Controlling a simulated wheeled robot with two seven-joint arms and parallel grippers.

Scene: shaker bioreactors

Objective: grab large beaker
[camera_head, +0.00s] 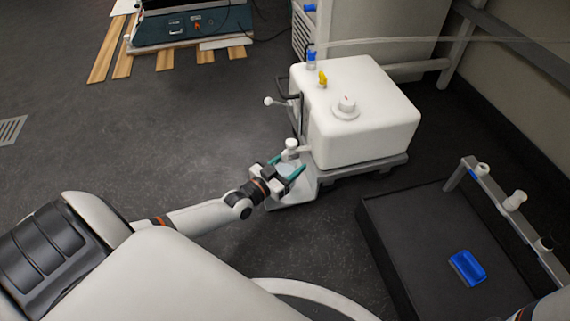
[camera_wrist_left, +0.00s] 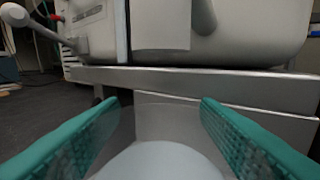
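My left gripper (camera_head: 288,166) reaches in from the left, at the low front shelf of a white machine. Its two teal fingers are spread wide. A pale, round-topped thing, probably the large beaker (camera_wrist_left: 160,163), is between the fingers at the bottom of the left wrist view. Only part of it shows there, and I cannot tell whether either finger touches it. In the head view the gripper largely hides it. My right gripper is not in view.
The white machine (camera_head: 362,115) stands just beyond the gripper, with a grey metal ledge (camera_wrist_left: 200,88) along its base. A dark tray (camera_head: 415,235) with a blue object (camera_head: 467,267) is at the right. A teal device (camera_head: 195,25) stands far back. Floor at left is clear.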

